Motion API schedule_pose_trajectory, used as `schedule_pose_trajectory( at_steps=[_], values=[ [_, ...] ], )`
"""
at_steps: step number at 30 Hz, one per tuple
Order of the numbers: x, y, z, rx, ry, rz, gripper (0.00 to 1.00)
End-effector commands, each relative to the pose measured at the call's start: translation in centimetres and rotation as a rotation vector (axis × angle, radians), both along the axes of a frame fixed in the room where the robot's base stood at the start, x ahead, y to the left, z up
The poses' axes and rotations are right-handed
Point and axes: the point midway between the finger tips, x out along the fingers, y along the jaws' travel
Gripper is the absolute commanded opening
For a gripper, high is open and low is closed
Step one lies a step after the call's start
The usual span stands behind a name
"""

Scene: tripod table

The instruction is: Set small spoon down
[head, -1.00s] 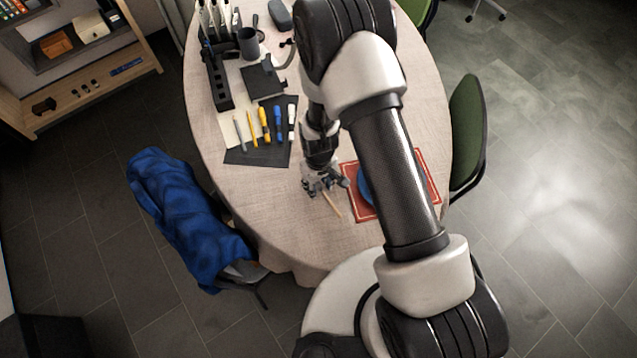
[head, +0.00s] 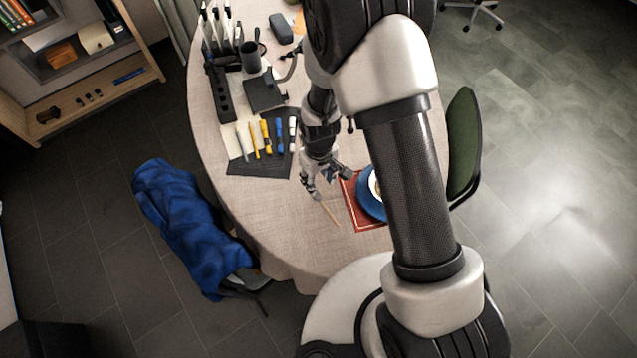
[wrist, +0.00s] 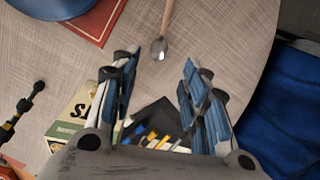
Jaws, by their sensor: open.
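The small spoon (wrist: 159,47) lies on the table (wrist: 215,40) in the wrist view, its metal bowl towards my gripper and its wooden handle running up out of the picture. In the head view, the spoon's handle (head: 332,215) shows as a thin light stick left of the red mat. My gripper (wrist: 155,85) is open and empty. Its fingertips are apart, with the spoon bowl beyond the gap between them and not held. In the head view, my gripper (head: 324,186) is above the table near the spoon.
A red mat (head: 351,207) with a blue plate (head: 368,201) is right of the spoon, partly behind my arm. Pens lie on a dark mat (head: 250,168) to the left. A chair with a blue cloth (head: 190,225) stands beside the table. Bare tabletop surrounds the spoon.

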Motion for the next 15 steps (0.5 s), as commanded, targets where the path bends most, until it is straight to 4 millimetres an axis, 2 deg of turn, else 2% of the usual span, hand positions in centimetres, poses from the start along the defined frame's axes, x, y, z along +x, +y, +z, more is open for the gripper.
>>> schedule_pose_trajectory(
  at_steps=[3, 11, 14, 15],
  values=[
    [0.0, 0.0, 1.1, 0.000, 0.000, 0.000, 0.42],
    [0.2, -0.1, 2.1, 0.002, -0.006, -0.007, 0.42],
    [0.8, -0.6, 4.8, 0.010, -0.028, -0.035, 0.42],
    [1.1, -1.0, 6.6, 0.015, -0.043, -0.053, 0.42]
  ],
)
